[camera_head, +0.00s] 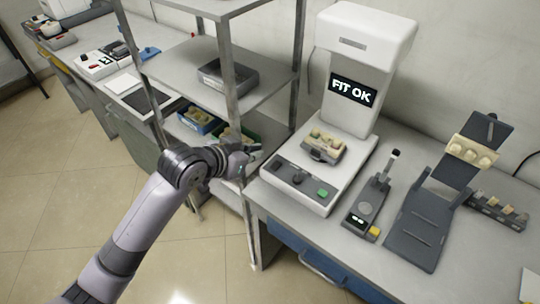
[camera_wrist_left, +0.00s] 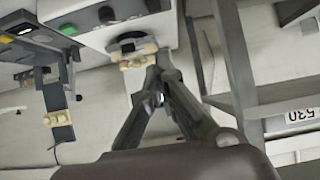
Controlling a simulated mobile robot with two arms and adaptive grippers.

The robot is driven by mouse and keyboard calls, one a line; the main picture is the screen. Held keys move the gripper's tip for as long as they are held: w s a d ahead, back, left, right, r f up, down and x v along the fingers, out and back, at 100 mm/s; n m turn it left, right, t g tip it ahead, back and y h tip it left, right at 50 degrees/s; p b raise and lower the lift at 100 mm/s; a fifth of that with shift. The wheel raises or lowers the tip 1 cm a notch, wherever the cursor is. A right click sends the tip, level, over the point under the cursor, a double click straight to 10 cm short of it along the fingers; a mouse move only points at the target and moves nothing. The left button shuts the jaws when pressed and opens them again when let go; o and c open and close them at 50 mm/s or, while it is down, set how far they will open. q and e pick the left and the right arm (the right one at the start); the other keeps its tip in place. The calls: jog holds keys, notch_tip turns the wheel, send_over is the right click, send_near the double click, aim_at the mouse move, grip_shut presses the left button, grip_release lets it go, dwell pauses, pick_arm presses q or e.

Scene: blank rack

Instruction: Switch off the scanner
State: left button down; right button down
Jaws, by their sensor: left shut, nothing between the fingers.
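The scanner (camera_head: 364,60) is a white upright machine with a dark display reading "FIT OK". Its base (camera_head: 335,192) has a sloped front panel with a dark knob, a green button (camera_head: 323,193) and other small controls. A beige dental model on a dark holder (camera_head: 322,146) sits on the base. My left gripper (camera_head: 258,152) is shut and empty, just left of the scanner base and apart from its panel. In the left wrist view my left gripper (camera_wrist_left: 158,72) shows with its fingertips together, and the scanner's green button (camera_wrist_left: 68,29) appears upside down. My right gripper is not in view.
A metal shelf rack (camera_head: 231,90) with trays stands close behind and left of my left gripper. On the bench right of the scanner are a small dark device (camera_head: 367,206) and a dark articulated stand (camera_head: 415,232). Another bench stands at the far left.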

pick_arm(q)
jog(key=shift+r, duration=0.15)
jog(key=p, duration=0.1)
send_over(275, 167)
jog(key=f, duration=0.5)
jog(key=shift+s+a+f, duration=0.25)
jog(key=shift+s+a, duration=0.05)
jog(key=shift+s, duration=0.05)
jog(key=f, duration=0.3)
jog(key=shift+w+d+f+p, duration=0.2)
jog(key=shift+w+d+p, duration=0.1)
jog(key=shift+w+p, duration=0.1)
jog(key=shift+f, duration=0.55)
